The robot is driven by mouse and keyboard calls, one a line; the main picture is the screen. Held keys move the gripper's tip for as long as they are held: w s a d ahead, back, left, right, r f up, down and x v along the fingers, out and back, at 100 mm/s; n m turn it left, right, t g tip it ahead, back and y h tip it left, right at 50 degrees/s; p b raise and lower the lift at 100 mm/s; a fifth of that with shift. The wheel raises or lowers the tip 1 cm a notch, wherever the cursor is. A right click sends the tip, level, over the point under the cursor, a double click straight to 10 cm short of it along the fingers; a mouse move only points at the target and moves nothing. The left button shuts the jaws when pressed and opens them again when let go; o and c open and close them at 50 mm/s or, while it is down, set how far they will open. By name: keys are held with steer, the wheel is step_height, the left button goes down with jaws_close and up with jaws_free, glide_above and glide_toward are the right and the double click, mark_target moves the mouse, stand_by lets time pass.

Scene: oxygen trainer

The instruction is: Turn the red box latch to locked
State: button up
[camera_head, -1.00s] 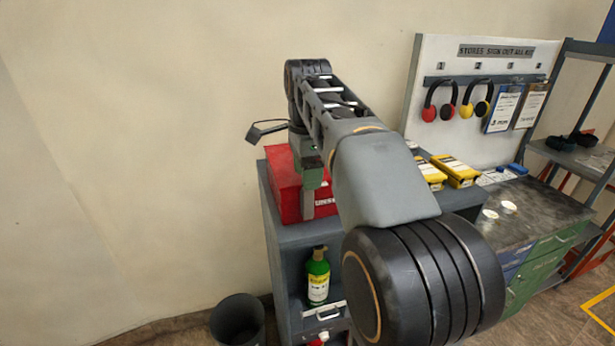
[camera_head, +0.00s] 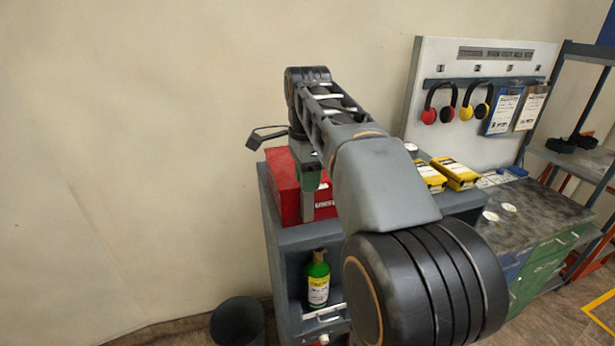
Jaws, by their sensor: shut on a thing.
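The red box (camera_head: 283,184) sits on top of the grey cabinet at its left end, partly hidden behind my arm. Its latch is not visible behind my gripper. My gripper (camera_head: 308,208) points down at the front of the red box, to the left of the white lettering on its front. The fingers look closed together against the box front. What they hold is hidden from this view.
A green bottle (camera_head: 318,280) stands on the cabinet shelf below. Yellow boxes (camera_head: 456,173) lie on the cabinet top at right. Ear defenders (camera_head: 440,104) and clipboards hang on the board behind. A dark bin (camera_head: 238,322) stands on the floor at left.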

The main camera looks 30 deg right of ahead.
steer(key=n+p, duration=0.1)
steer(key=n, duration=0.2)
steer(key=shift+r, duration=0.1)
steer(key=n+p, duration=0.1)
steer(key=n, duration=0.4)
steer(key=shift+n+p, duration=0.35)
steer(key=shift+n, duration=0.05)
steer(key=n+p, duration=0.1)
steer(key=n, duration=0.3)
steer(key=shift+n+p, duration=0.3)
steer(key=shift+n, duration=2.1)
steer(key=o, duration=0.9)
